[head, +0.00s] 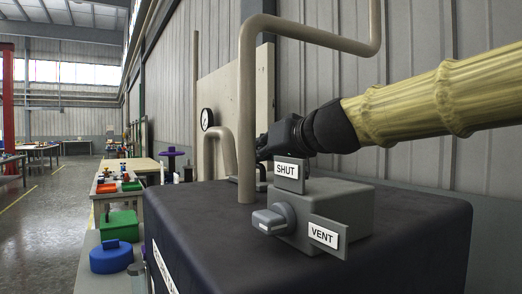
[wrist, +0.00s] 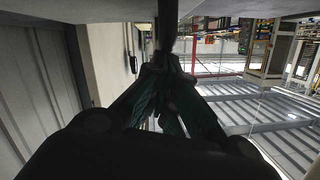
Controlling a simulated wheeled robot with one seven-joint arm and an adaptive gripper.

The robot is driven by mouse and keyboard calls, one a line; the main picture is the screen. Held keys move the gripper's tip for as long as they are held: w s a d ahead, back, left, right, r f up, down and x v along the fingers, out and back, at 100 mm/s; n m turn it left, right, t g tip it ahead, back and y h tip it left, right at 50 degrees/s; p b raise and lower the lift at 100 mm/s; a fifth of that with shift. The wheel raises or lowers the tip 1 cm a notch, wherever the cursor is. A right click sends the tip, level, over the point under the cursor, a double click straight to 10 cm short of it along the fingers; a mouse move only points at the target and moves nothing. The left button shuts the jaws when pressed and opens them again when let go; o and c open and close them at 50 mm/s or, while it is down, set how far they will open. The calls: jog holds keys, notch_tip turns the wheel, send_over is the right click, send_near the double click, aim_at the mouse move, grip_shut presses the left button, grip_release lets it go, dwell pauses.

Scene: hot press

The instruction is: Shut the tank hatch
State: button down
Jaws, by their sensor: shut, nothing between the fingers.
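The tank (head: 400,215) is a large dark box at the front right of the head view. My gripper (head: 263,148) is above its far side, behind the SHUT sign, with my arm reaching in from the right. In the wrist view the fingers (wrist: 163,68) converge and are shut, with a dark upright bar (wrist: 167,28) at their tips. I cannot tell whether they touch it. A small dark bracket (head: 262,180) shows on the tank top below the gripper. The hatch cannot be made out clearly; the pipe, signs and gripper hide that area.
A grey valve box (head: 335,200) with a lever (head: 272,219), a SHUT sign (head: 289,171) and a VENT sign (head: 324,234) stands on the tank. A tall beige pipe (head: 247,110) rises beside the gripper. A gauge (head: 206,118) is behind. Tables with coloured items stand left.

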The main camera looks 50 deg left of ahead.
jog(key=d+r+p, duration=0.3)
jog(key=d+r, duration=0.3)
jog(key=d, duration=0.4)
jog(key=shift+w, duration=0.2)
dwell(0.3)
